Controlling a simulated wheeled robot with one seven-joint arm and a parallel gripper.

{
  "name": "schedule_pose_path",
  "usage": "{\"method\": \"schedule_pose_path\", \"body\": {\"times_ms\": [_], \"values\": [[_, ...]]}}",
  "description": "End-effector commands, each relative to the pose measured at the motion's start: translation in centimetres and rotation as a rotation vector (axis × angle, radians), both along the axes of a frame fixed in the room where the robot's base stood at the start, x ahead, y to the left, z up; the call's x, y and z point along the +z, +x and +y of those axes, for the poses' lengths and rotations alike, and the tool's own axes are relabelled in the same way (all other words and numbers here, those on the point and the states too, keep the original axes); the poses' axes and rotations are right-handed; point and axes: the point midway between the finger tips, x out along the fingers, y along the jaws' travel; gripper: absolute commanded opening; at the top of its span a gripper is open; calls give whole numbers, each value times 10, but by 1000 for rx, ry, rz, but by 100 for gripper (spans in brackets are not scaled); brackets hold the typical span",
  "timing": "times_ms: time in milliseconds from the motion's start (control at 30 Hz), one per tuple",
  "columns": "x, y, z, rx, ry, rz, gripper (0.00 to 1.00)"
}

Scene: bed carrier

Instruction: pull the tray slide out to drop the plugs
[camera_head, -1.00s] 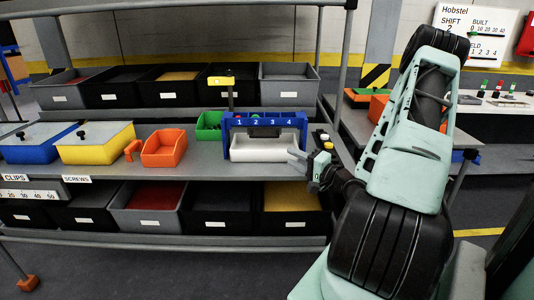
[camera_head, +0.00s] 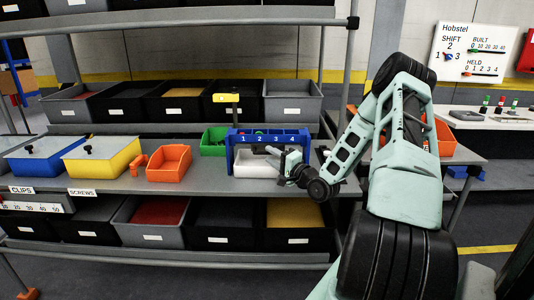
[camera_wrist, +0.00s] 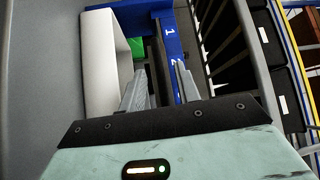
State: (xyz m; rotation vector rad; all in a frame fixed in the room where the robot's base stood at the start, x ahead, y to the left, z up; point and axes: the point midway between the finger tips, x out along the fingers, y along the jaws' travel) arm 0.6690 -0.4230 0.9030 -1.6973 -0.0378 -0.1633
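A blue holder (camera_head: 234,140) numbered 1 to 4 stands on the middle shelf, with small coloured bits behind its top edge, too small to identify. A white tray (camera_head: 250,166) sits at its front. I cannot tell which part is the slide. My gripper (camera_head: 274,152) is in front of the holder, over the tray's right part. In the wrist view, its two fingers (camera_wrist: 160,75) are apart, with the white tray (camera_wrist: 100,62) left of them and the blue holder (camera_wrist: 172,40) just ahead. I see nothing held; contact with the holder cannot be told.
Left of the holder are a green bin (camera_head: 213,141), an orange bin (camera_head: 170,165), a yellow lidded box (camera_head: 103,160) and a blue lidded box (camera_head: 42,160). A yellow tag on a post (camera_head: 228,98) rises behind the holder. Rows of bins fill the shelves above and below.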

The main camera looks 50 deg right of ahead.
Motion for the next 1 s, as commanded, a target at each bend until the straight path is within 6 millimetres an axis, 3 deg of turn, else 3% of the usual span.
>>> {"method": "schedule_pose_path", "body": {"times_ms": [200,567,667,700,1000], "values": [[3,23,-1,1,-1,0,33],[3,28,-2,0,0,1,33],[3,27,-2,0,0,1,5],[3,27,-2,0,0,1,0],[4,20,6,1,3,3,0]]}}
